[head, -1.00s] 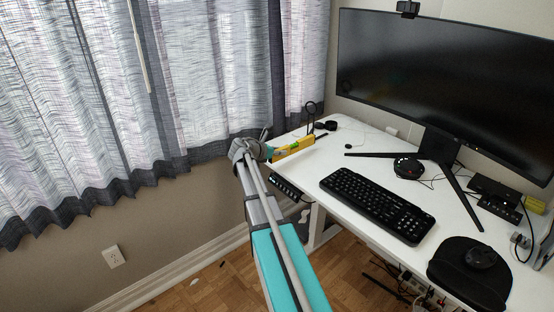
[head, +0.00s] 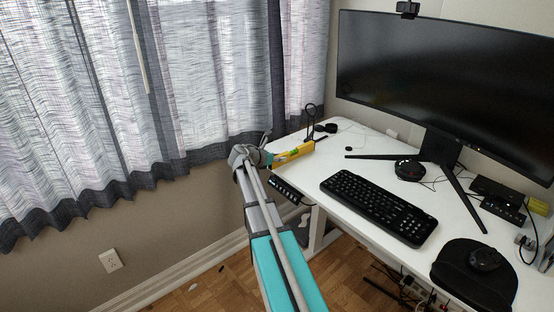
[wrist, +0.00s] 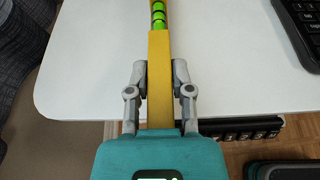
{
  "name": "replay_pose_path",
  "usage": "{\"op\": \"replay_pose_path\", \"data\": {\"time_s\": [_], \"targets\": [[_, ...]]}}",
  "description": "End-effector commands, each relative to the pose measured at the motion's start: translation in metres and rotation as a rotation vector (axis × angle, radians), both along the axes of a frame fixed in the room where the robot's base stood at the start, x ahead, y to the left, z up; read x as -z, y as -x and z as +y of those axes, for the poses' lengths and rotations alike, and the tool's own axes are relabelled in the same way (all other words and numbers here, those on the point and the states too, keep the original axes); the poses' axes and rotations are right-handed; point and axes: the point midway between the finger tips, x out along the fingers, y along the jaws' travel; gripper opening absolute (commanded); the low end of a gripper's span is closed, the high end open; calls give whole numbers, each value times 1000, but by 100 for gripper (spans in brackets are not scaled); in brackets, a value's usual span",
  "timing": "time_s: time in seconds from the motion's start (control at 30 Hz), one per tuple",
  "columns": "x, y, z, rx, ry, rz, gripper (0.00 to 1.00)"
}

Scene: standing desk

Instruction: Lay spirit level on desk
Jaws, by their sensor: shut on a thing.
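The yellow spirit level (head: 294,153) is at the far left corner of the white desk (head: 352,208). In the wrist view the spirit level (wrist: 159,62) runs away from me over the desk's edge, with green vials at its far part. My gripper (wrist: 160,75) is shut on its near end, one finger on each side. In the head view my gripper (head: 268,158) is at the desk's left edge, partly hidden by my arm. I cannot tell whether the level touches the desk top.
A black keyboard (head: 378,204) lies in the middle of the desk. The monitor (head: 440,95) stands behind it, with a black round device (head: 408,170) near its stand. A black item (head: 326,127) is at the back left corner. Curtains (head: 200,80) hang left of the desk.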

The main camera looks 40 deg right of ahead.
Motion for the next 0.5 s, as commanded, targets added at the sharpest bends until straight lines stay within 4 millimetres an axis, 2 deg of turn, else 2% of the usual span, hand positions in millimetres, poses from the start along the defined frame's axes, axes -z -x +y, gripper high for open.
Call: {"op": "replay_pose_path", "data": {"time_s": [0.27, 0.3, 0.43, 0.5], "targets": [[3, 0, 0, 0, 1, 0, 0], [3, 0, 0, 0, 0, 0, 36], [3, 0, 0, 0, 0, 0, 61], [3, 0, 0, 0, 0, 0, 64]]}}
